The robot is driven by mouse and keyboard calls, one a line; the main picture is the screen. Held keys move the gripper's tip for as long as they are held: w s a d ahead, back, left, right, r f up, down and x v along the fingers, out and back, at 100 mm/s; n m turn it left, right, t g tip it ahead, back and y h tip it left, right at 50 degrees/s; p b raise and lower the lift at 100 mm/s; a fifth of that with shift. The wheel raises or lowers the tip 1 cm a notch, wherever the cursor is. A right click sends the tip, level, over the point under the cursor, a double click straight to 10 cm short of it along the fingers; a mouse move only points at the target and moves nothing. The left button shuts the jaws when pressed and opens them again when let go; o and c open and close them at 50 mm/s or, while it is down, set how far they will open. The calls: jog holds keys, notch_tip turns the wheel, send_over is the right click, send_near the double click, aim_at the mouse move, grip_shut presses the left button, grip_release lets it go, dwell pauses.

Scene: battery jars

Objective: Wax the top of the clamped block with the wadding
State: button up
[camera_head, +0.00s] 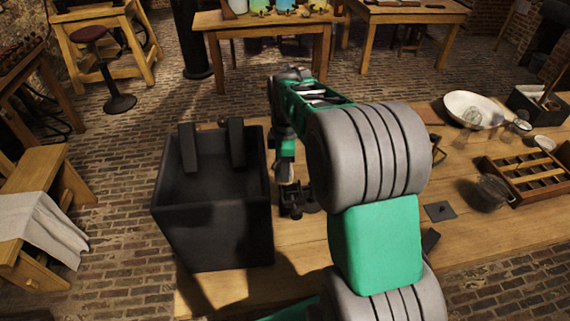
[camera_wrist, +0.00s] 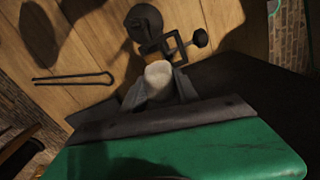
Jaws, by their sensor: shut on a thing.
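My gripper (camera_wrist: 160,88) is shut on a pale, whitish lump, the wadding (camera_wrist: 158,74), which shows between the two dark fingers in the wrist view. Just beyond it is a black clamp (camera_wrist: 170,50) with a square frame, a round dark base and a knob at its right. In the head view my gripper (camera_head: 287,178) hangs over the table, right of a big dark box, and the clamp (camera_head: 297,204) is just below it. I cannot tell whether the wadding touches anything.
The tall open dark box (camera_head: 213,232) stands close at the left of my gripper. Black tongs (camera_wrist: 75,78) lie on the wooden table.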

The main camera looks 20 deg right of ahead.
jog(key=shift+s+d, duration=0.1)
jog(key=shift+a+r+p, duration=0.2)
jog(key=shift+r+p, duration=0.05)
jog(key=shift+p, duration=0.05)
jog(key=shift+w+r+p, duration=0.2)
jog(key=shift+r+p, duration=0.15)
jog(key=shift+r, duration=0.45)
jog(key=shift+s+r+p, duration=0.15)
jog(key=shift+r+p, duration=0.35)
jog(key=shift+r, duration=0.3)
jog(key=shift+d+r+p, duration=0.1)
jog(key=shift+r+p, duration=1.4)
jog(key=shift+r, duration=0.7)
